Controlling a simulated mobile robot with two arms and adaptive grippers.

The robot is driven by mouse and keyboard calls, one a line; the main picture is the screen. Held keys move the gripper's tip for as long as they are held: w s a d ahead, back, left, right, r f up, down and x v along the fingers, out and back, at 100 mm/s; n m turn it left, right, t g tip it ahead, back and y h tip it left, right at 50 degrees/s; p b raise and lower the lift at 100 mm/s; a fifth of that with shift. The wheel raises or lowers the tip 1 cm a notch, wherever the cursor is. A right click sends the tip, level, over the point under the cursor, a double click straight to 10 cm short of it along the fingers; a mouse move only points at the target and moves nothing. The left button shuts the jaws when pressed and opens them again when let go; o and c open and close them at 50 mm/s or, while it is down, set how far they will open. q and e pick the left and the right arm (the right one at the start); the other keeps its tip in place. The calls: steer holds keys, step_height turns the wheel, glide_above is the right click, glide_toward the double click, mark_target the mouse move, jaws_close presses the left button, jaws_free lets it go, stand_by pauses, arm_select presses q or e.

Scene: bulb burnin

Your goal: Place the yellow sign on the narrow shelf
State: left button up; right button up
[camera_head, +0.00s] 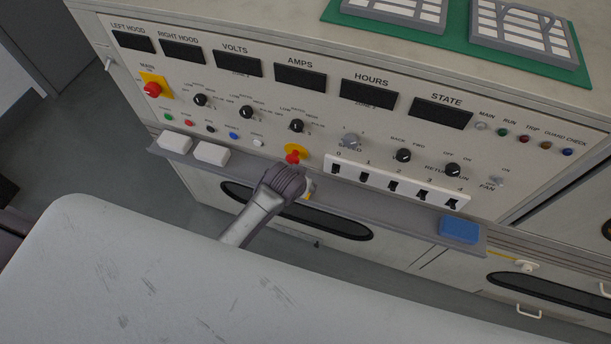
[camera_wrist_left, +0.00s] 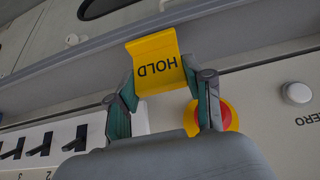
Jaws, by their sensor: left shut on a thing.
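The yellow sign (camera_wrist_left: 157,62), lettered HOLD, is between the two fingertips of my left gripper (camera_wrist_left: 166,82) in the left wrist view. The gripper is shut on it. In the head view my left gripper (camera_head: 290,184) hides nearly all of the sign. The narrow shelf (camera_head: 390,205) is a grey ledge along the panel's lower front; it also shows in the left wrist view (camera_wrist_left: 245,42). The sign overlaps the shelf in the wrist view; I cannot tell whether they touch. My right gripper is not in view.
Two white blocks (camera_head: 211,153) are at the shelf's left end and a blue block (camera_head: 460,229) at its right. A red stop button on yellow (camera_head: 294,155) is just above my gripper. The shelf between switches and blue block looks clear.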

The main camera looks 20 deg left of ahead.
arm_select(q)
steer(key=w, duration=0.3)
steer(key=shift+w+d+r, duration=0.15)
steer(key=shift+w, duration=0.05)
steer(key=shift+s+f, duration=0.1)
steer(key=shift+f, duration=0.8)
steer(key=shift+s, duration=0.1)
steer(key=shift+f, duration=0.1)
steer(key=o, duration=1.1)
steer(key=shift+o, duration=0.2)
